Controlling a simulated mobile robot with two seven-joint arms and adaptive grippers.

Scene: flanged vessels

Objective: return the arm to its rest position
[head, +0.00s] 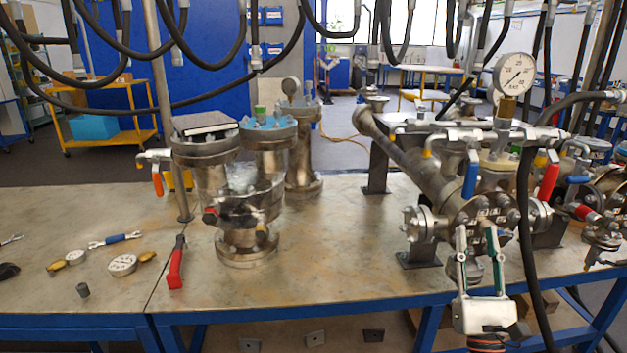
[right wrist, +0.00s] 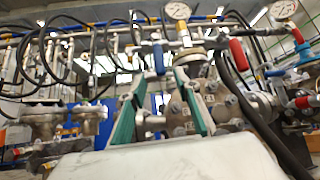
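My right gripper (head: 478,238) is low at the right of the head view, in front of the flanged vessel assembly (head: 450,195) at the bench's front edge. Its two fingers point up and stand apart, with nothing visible between them. In the right wrist view the fingers (right wrist: 158,115) with green pads are also spread, and the bolted flange (right wrist: 205,108) shows behind them. Whether the fingers touch the vessel I cannot tell. My left gripper does not show in either view.
A red-handled tool (head: 177,262), loose gauges (head: 122,265) and a blue-handled wrench (head: 115,239) lie at left. Black hoses (head: 528,220) hang close to my right gripper. The bench middle is clear.

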